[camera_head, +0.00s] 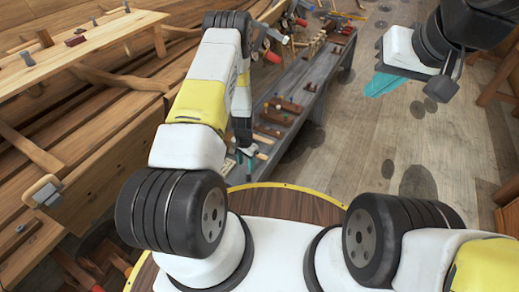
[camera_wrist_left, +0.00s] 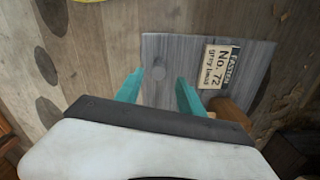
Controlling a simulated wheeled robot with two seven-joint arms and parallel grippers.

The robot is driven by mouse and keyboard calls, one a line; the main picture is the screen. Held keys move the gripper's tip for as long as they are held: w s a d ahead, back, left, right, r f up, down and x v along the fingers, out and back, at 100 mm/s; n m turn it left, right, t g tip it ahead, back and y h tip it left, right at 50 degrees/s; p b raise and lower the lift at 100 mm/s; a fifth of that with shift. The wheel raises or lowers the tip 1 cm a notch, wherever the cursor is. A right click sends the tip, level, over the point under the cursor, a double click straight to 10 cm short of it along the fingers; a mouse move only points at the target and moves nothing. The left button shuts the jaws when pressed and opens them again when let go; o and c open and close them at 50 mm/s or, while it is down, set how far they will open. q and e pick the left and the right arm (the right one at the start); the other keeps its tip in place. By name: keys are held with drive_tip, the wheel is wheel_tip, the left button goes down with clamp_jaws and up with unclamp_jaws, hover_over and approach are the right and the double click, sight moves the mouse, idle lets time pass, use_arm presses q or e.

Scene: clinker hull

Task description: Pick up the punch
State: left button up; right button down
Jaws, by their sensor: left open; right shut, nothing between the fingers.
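My left gripper (camera_head: 243,154) is open and hangs at the near end of the grey bench. In the left wrist view its two teal fingers (camera_wrist_left: 158,92) stand apart over a grey board surface. A small round grey disc (camera_wrist_left: 158,73) shows between and just beyond the fingertips, apart from both; it may be the punch seen end-on, but I cannot tell. No punch can be made out for sure in the head view, where the bench items are small and partly hidden by my left arm. My right gripper (camera_head: 383,83) is shut and empty, over the floor at upper right.
The long grey bench (camera_head: 312,92) carries several small wooden blocks and tools. A printed label (camera_wrist_left: 220,66) lies on the grey surface, with a brown wooden block (camera_wrist_left: 228,110) near it. The wooden hull (camera_head: 100,125) fills the left. Plank floor (camera_head: 400,150) is open at right.

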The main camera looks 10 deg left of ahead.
sight(248, 173)
use_arm(q)
drive_tip(key=f, duration=0.8)
drive_tip(key=shift+w+d+f, duration=0.1)
drive_tip(key=shift+w+d, duration=0.25)
drive_tip(key=shift+w, duration=0.05)
clamp_jaws()
